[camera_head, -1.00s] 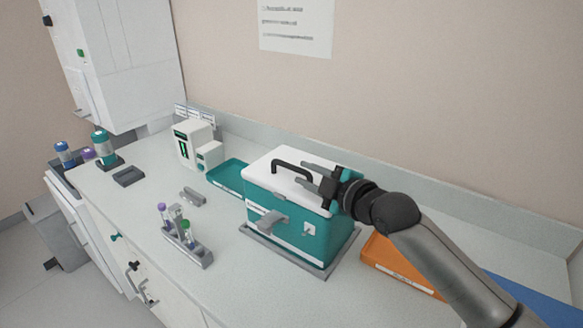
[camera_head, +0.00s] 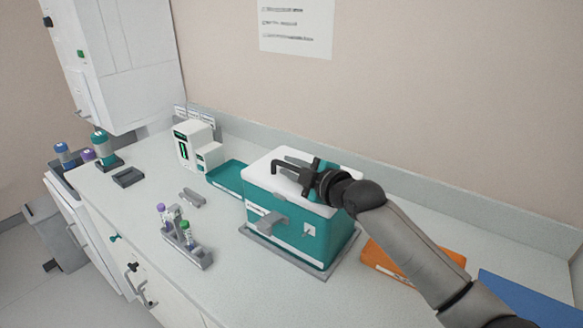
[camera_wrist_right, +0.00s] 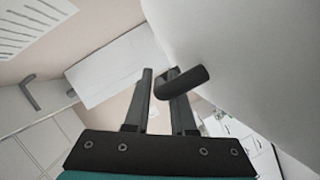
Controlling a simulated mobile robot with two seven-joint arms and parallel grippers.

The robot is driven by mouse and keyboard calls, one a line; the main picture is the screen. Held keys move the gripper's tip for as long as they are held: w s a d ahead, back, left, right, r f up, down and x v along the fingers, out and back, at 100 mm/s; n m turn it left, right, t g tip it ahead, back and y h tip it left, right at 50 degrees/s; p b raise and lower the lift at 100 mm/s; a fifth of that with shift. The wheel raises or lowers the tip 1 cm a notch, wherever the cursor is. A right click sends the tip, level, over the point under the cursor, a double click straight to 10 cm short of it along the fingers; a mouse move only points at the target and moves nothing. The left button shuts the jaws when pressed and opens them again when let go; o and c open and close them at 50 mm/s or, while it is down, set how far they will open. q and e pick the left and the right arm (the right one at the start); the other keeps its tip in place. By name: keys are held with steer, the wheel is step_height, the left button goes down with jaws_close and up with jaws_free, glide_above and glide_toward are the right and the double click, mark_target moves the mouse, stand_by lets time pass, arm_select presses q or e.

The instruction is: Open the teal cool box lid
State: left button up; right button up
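The teal cool box (camera_head: 290,222) stands on the counter with its white lid (camera_head: 262,165) shut. The lid's dark handle (camera_head: 276,166) is partly hidden by my right gripper (camera_head: 296,168), which is at the handle just above the lid. In the right wrist view, the fingers of my right gripper (camera_wrist_right: 160,88) are apart. The handle (camera_wrist_right: 184,82) crosses in front of one finger and reaches into the gap; I cannot tell if it touches. A grey latch (camera_head: 268,220) is on the box's front. My left gripper is not in view.
The box stands on a grey base plate (camera_head: 318,272). A teal tray (camera_head: 226,177) and a white device (camera_head: 192,146) are to its left. A tube rack (camera_head: 188,247) stands in front. An orange tray (camera_head: 440,264) and a blue mat (camera_head: 530,302) lie to the right.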

jaws_close()
stand_by(1.2)
